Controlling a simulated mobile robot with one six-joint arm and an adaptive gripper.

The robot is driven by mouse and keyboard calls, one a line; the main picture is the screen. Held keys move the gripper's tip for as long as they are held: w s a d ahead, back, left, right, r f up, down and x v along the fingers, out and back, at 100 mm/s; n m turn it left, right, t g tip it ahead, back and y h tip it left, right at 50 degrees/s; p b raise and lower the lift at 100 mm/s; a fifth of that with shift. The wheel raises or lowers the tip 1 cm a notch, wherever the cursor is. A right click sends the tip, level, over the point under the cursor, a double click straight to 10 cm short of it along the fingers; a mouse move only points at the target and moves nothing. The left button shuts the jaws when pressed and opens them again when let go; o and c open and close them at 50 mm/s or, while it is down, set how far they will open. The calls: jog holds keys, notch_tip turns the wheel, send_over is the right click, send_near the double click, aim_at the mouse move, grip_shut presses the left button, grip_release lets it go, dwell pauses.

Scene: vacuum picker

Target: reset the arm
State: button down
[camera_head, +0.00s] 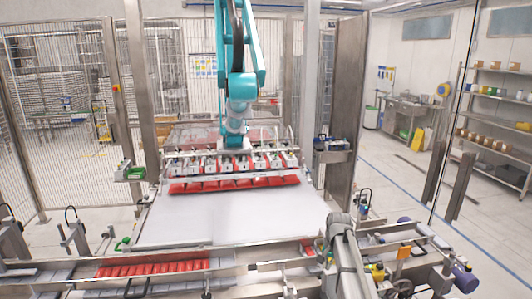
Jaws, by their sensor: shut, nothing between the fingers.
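A grey arm (345,255) that appears to be mine rises from the bottom edge, right of the middle, and bends at a rounded joint near the front conveyor. I cannot make out my gripper or its fingers. No held object shows at this arm.
A teal industrial robot (240,88) hangs over the white table (225,222), its wide suction head (232,160) above a row of red packs (235,184). A conveyor in front carries more red packs (152,269). Mesh fencing (60,110) stands left; shelves (500,95) stand right.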

jog(key=s+a+f+n+b, duration=0.1)
jog(key=s+f+n+b, duration=0.1)
jog(key=s, duration=0.5)
jog(key=s+a+f+n+b, duration=0.1)
jog(key=s+a+f+n, duration=0.1)
jog(key=s, duration=0.6)
jog(key=s+a+f+n+h+b, duration=0.1)
jog(key=s+a+f+n+b, duration=0.1)
jog(key=s, duration=0.6)
jog(key=shift+f+n+b, duration=0.3)
jog(key=shift+n, duration=0.2)
jog(key=c, duration=1.4)
grip_release()
jog(key=shift+a, duration=0.1)
